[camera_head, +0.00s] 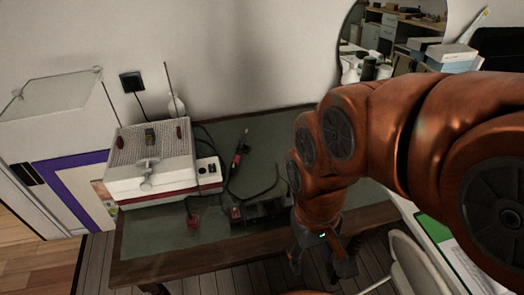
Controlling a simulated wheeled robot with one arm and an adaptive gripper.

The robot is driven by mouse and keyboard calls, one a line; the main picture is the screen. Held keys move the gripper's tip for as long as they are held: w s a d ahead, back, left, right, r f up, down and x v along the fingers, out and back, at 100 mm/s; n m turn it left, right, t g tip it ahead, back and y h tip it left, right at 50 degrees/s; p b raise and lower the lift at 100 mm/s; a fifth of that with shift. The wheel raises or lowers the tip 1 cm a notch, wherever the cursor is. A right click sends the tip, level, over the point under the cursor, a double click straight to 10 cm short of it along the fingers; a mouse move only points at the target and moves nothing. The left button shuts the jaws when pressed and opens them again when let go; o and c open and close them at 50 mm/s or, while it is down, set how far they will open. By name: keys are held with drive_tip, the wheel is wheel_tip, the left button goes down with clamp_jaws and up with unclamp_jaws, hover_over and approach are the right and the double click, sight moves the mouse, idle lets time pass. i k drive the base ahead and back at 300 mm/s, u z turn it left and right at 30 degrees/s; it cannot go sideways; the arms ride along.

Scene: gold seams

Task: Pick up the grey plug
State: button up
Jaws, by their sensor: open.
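I cannot surely pick out the grey plug. A small dark grey-green piece with a yellowish patch (150,138) stands on the perforated top of a white box (150,190); it may be the plug, but it is too small to tell. The box sits on the left part of the green-topped table (180,232). My gripper (322,265) is open and points down in front of the table's front edge, at the lower right, well away from the box. Nothing shows between its fingers, though they are small and dark.
A black wall fitting (131,81) has a cord running down. Dark cables, a red-and-black tool (238,158) and a dark tray-like box (262,210) lie on the table. A white chair (408,262) stands at the lower right. The table's front left is mostly clear.

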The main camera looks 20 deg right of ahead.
sight(287, 201)
drive_tip(key=k, duration=1.25)
drive_tip(key=u, duration=0.75)
drive_tip(key=i, duration=1.2)
drive_tip(key=z, duration=0.25)
